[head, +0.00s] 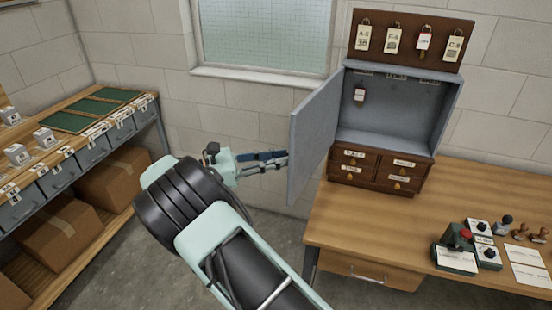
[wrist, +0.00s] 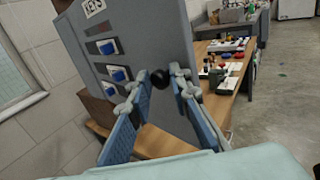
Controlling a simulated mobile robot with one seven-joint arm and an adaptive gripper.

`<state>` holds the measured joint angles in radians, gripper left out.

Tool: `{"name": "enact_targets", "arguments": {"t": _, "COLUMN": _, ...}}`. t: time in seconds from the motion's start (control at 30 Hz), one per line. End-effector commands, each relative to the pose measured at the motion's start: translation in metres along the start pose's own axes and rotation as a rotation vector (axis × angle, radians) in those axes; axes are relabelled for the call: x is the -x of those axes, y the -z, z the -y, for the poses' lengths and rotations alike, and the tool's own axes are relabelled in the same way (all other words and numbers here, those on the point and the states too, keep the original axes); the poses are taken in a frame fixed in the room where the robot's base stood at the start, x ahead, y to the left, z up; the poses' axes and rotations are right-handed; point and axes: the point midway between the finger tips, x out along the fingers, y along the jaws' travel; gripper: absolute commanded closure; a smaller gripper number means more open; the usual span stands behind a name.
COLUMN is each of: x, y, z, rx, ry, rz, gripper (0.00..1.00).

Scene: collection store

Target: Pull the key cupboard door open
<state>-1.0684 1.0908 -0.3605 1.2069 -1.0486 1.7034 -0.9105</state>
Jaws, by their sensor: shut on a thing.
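The grey key cupboard (head: 395,105) stands on a wooden desk against the wall. Its door (head: 314,130) is swung wide open to the left, and the inside is exposed, with one tagged key (head: 359,92) hanging there. My gripper (head: 284,159) is at the outer face of the door. In the wrist view my gripper (wrist: 160,76) has its blue fingers on either side of the round black door knob (wrist: 159,80) and is shut on it. The door's outer face (wrist: 165,35) carries a KEYS label and blue-and-white plates. The fingertips are hidden behind the door in the head view.
Small labelled drawers (head: 378,170) sit under the cupboard, and a board of tagged keys (head: 410,40) is above it. Stamps and devices (head: 465,240) occupy the desk's right side. A shelving bench (head: 75,140) stands at left. Floor between is clear.

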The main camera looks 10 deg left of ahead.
Motion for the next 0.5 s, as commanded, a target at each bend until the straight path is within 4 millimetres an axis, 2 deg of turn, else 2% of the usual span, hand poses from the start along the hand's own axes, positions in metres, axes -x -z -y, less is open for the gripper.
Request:
{"name": "enact_targets", "arguments": {"t": 0.03, "x": -0.0112, "y": -0.0073, "z": -0.008, "rx": -0.013, "ry": -0.009, "rz": 0.013, "gripper": 1.0}}
{"name": "enact_targets", "arguments": {"t": 0.17, "x": -0.0112, "y": -0.0073, "z": -0.008, "rx": -0.013, "ry": -0.009, "rz": 0.013, "gripper": 1.0}}
{"name": "enact_targets", "arguments": {"t": 0.2, "x": -0.0112, "y": -0.0073, "z": -0.0081, "rx": -0.013, "ry": -0.01, "rz": 0.013, "gripper": 0.77}}
{"name": "enact_targets", "arguments": {"t": 0.3, "x": -0.0113, "y": -0.0073, "z": -0.0081, "rx": -0.013, "ry": -0.01, "rz": 0.013, "gripper": 0.66}}
{"name": "enact_targets", "arguments": {"t": 0.5, "x": -0.0108, "y": -0.0072, "z": -0.0081, "rx": -0.013, "ry": -0.011, "rz": 0.013, "gripper": 0.66}}
